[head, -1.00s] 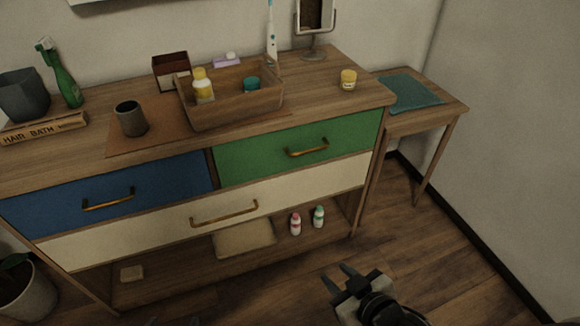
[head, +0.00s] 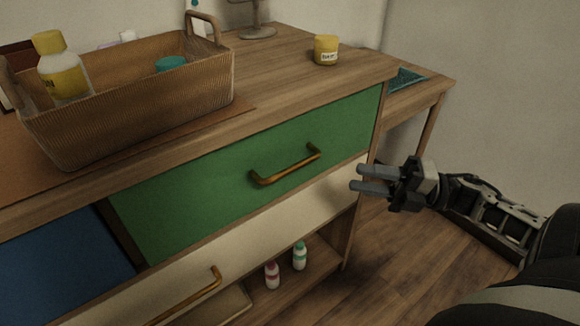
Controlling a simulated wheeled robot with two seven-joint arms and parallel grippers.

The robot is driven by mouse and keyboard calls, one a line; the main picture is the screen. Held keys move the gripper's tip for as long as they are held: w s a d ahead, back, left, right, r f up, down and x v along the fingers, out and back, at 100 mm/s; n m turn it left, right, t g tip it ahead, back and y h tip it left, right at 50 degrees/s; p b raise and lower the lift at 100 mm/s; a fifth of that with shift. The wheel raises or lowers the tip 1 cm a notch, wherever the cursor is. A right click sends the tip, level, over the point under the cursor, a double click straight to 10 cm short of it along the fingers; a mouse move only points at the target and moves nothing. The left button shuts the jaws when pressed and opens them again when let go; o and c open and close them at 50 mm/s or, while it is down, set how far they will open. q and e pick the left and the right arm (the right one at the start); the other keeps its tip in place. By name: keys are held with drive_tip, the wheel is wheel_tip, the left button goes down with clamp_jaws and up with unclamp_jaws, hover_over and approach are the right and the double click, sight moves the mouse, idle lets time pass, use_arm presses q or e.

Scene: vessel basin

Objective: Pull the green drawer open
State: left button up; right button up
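The green drawer (head: 220,193) is closed, flush in the front of the wooden dresser at its upper right. Its brass bar handle (head: 287,166) is in full view and nothing touches it. My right gripper (head: 355,178) is to the right of the handle and apart from it. Its two fingers point left, with a gap between them and nothing held. My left gripper is not in view.
A blue drawer (head: 65,258) is at left and a cream drawer (head: 245,245) below. On top stand a wicker basket (head: 135,115) with bottles and a yellow jar (head: 326,50). Two small bottles (head: 272,274) stand on the lower shelf. A side table (head: 440,88) is at right.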

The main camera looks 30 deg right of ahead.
sight(295, 167)
drive_tip(key=b+x, duration=0.2)
drive_tip(key=x, duration=1.1)
drive_tip(key=shift+w+a, duration=0.1)
drive_tip(key=shift+a, duration=0.05)
drive_tip(key=shift+c, duration=0.2)
clamp_jaws()
